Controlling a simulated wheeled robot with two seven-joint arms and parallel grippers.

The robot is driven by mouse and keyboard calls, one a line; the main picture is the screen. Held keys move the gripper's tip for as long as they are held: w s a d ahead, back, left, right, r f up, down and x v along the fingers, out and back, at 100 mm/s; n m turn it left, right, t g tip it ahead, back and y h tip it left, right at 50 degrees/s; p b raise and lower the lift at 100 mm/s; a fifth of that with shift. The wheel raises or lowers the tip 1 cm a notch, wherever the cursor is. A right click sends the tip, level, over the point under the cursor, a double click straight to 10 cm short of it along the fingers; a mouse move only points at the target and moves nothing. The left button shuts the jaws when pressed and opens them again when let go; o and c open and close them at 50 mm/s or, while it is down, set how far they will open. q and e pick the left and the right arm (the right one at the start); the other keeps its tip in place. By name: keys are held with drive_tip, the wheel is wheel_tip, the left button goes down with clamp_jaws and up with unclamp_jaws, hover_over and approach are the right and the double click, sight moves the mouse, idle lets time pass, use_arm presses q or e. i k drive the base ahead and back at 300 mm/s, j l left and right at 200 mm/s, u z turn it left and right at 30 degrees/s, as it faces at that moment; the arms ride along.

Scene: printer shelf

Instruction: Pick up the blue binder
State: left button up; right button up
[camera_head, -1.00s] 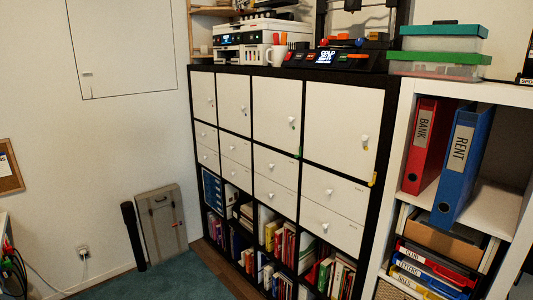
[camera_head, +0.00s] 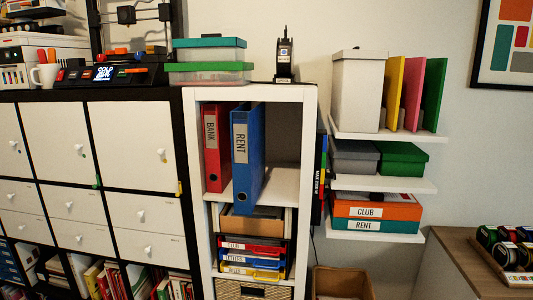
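The blue binder (camera_head: 247,160), labelled RENT, stands upright in the upper compartment of the white shelf unit (camera_head: 309,140). Its front edge sticks out past the shelf front. A red binder (camera_head: 216,147), labelled BANK, stands just to its left. The compartment to the right of the blue binder is empty. Neither of my grippers is in view.
Below are a wooden box and stacked letter trays (camera_head: 252,257). Wall shelves (camera_head: 385,184) with boxes and folders hang at right. A cardboard box (camera_head: 342,283) sits low at centre right, and a wooden desk (camera_head: 453,258) stands at far right. Black-framed cabinets (camera_head: 128,145) fill the left.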

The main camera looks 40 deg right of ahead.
sight(248, 125)
drive_tip(key=i+j+z, duration=0.15)
drive_tip(key=z, duration=0.2)
drive_tip(key=i+j+z, duration=0.1)
drive_tip(key=z, duration=0.3)
drive_tip(key=i+j+z, duration=0.1)
drive_tip(key=j+z, duration=0.25)
drive_tip(key=l, duration=0.1)
